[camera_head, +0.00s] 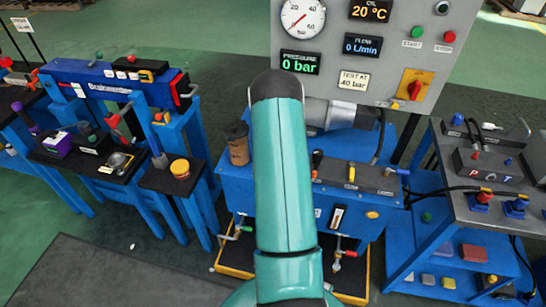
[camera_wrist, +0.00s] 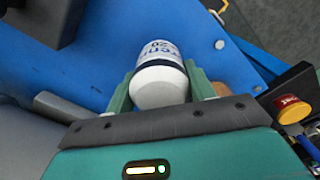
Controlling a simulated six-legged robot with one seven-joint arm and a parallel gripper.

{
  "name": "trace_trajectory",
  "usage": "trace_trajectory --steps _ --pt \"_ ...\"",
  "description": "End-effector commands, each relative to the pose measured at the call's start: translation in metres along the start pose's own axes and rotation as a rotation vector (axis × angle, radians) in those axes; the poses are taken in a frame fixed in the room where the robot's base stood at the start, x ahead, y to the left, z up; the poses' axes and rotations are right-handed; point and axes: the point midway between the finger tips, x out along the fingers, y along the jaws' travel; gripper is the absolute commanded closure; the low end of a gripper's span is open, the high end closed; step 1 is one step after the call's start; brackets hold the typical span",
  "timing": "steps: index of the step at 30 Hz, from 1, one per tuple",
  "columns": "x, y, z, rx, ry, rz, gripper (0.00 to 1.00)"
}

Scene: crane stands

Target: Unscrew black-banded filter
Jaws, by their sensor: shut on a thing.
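In the wrist view a white rounded canister with blue lettering and a "20" on it (camera_wrist: 160,78) sits between the two green fingers of my gripper (camera_wrist: 158,90). The fingers are shut on its sides. Its rounded white end faces my wrist, and its far end lies against or close to a blue surface.
A grey gauge panel (camera_head: 375,75) reads 0 bar and stands behind a blue bench (camera_head: 225,190). A brown cup (camera_head: 237,143) stands on the bench. A yellow tub (camera_head: 180,169) is on a side stand. A grey-topped bench (camera_head: 450,200) is at right. Floor at lower left is open.

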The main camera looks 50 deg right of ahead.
Motion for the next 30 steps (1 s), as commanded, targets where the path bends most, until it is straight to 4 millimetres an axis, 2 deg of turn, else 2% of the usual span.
trace_trajectory --steps 24,30 --pt "-0.037 0.0 -0.001 0.002 0.002 0.002 0.78" --pt "-0.039 0.0 0.0 0.002 0.001 0.001 0.78"
